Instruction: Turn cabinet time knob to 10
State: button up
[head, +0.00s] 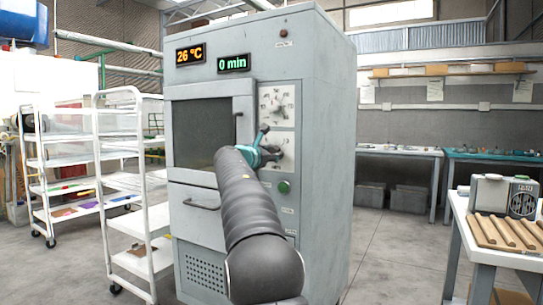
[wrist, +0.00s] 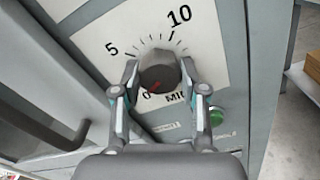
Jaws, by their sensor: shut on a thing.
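The grey cabinet (head: 330,120) stands in front of me, with displays reading 26 °C (head: 189,54) and 0 min (head: 233,63). Its time knob (wrist: 158,74) is dark and round, on a white dial plate (wrist: 205,40) marked 0, 5 and 10. The knob's red pointer (wrist: 152,87) is at the 0 mark. My gripper (wrist: 158,78) is shut on the knob, one finger on each side. In the head view my gripper (head: 268,150) is at the lower dial and partly hides it. The upper dial (head: 277,104) is in clear view.
A green button (head: 284,187) is below the dials; it also shows in the wrist view (wrist: 216,116). A door handle (wrist: 45,130) is at the left of the wrist view. White shelf carts (head: 125,150) stand left of the cabinet. A table with wooden strips (head: 500,232) is at the right. Open floor lies between.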

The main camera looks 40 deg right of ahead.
jog(key=shift+m+b, duration=4.05)
jog(key=shift+m, duration=12.05)
jog(key=o, duration=1.1)
jog(key=shift+o, duration=0.2)
